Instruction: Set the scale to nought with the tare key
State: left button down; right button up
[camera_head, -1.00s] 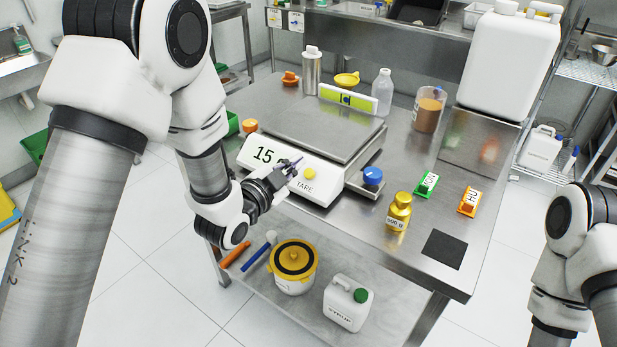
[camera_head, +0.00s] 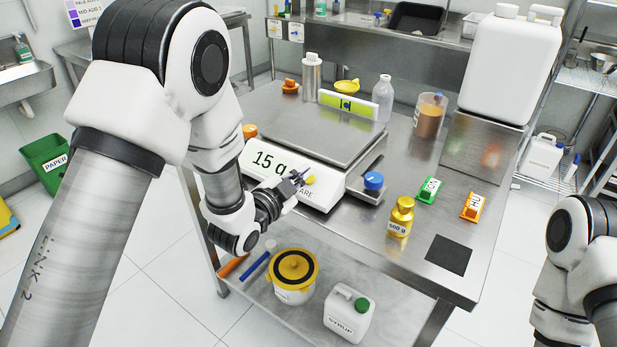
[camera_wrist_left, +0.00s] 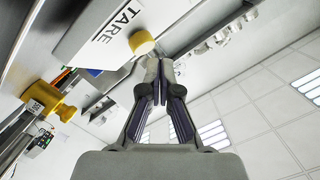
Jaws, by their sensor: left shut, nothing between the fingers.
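The scale (camera_head: 318,132) stands on the steel table, its flat steel pan empty. Its white front panel shows a reading of 15 g (camera_head: 268,163). The yellow tare key (camera_head: 311,180) is a round knob on that panel, beside the word TARE. My left gripper (camera_head: 302,175) is shut and empty, its tips right at the key. In the left wrist view the key (camera_wrist_left: 142,42) sits just beyond the shut fingertips (camera_wrist_left: 158,66); I cannot tell whether they touch. My right gripper is out of view.
A blue knob (camera_head: 373,181) is right of the panel. Bottles and a beaker (camera_head: 429,115) stand behind.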

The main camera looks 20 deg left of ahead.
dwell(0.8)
pick_arm(q)
jog(key=shift+w+f+b, duration=0.25)
jog(key=shift+f+b, duration=0.1)
jog(key=shift+w+d+f+b, duration=0.15)
jog(key=shift+w+f+b, duration=0.1)
jog(key=shift+f+b, duration=0.15)
dwell(0.6)
dwell(0.4)
jog(key=shift+s+a+r+p, duration=0.2)
jog(key=shift+s+r+p, duration=0.3)
jog(key=shift+r, duration=0.25)
jog(key=s+r+p, duration=0.1)
jog(key=r, duration=0.1)
jog(key=s+a+r+p, duration=0.1)
jog(key=s+r, duration=0.1)
